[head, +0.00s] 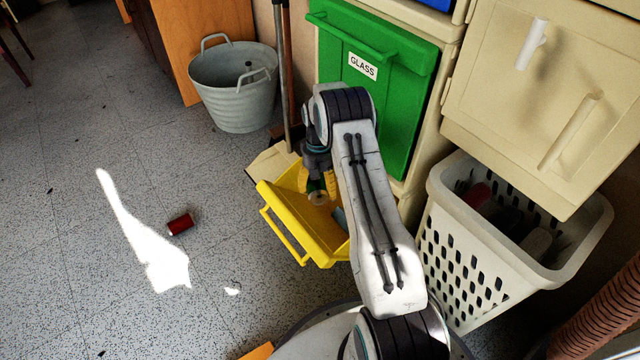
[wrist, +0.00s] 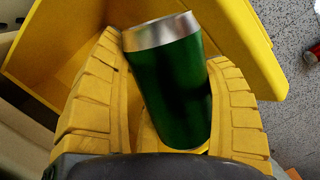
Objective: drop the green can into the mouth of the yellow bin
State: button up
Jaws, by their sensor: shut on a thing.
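The yellow bin (head: 290,234) is a tilt-out door that stands open, low on the cabinet under the green one. Its yellow wall (wrist: 238,45) also fills the upper part of the wrist view. My gripper (head: 318,187) is over the bin's opening, pointing down. In the wrist view its yellow ridged fingers (wrist: 165,112) are shut on the green can (wrist: 178,95), one on each side. The can has a silver rim and is tilted a little in the grip. In the head view only the can's end (head: 317,197) shows between the fingers. My arm hides the bin's right side.
A red can (head: 180,223) lies on the floor to the left, and it also shows at the right edge of the wrist view. A grey metal tub (head: 233,90), a green GLASS door (head: 380,70) and a white basket (head: 470,260) stand around.

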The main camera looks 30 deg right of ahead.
jog(key=shift+f+b, duration=2.9)
jog(key=shift+f, duration=1.6)
jog(key=o, duration=1.1)
jog(key=shift+r, duration=0.1)
jog(key=r, duration=0.4)
jog(key=w+r, duration=0.1)
jog(key=r, duration=0.6)
jog(key=shift+w+d+r, duration=0.2)
jog(key=shift+w+r, duration=0.15)
jog(key=shift+w, duration=0.05)
